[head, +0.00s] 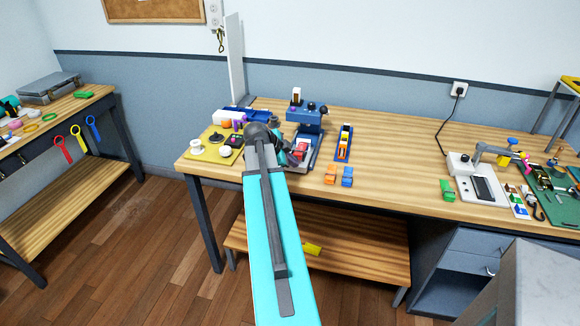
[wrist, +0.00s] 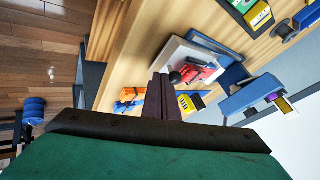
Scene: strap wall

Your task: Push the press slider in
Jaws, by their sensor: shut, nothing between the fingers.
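The press has a blue head (head: 304,116) with dark knobs, standing over a grey-white base on the wooden bench. It also shows in the wrist view (wrist: 252,97). A red part with a dark round knob, which looks like the slider (head: 300,151), lies on the base in front of the head; the wrist view shows it too (wrist: 208,74). My gripper (wrist: 164,80) is shut and empty. In the wrist view its dark fingers point toward the base, just below and left of the red part. I cannot tell whether they touch it. In the head view my arm partly hides the press base.
A yellow tray (head: 208,154) with small items stands left of the press. A blue holder (head: 343,143) and several orange and blue blocks (head: 339,176) are to its right. Farther right is a white device (head: 477,180). Bare bench (head: 395,165) lies between.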

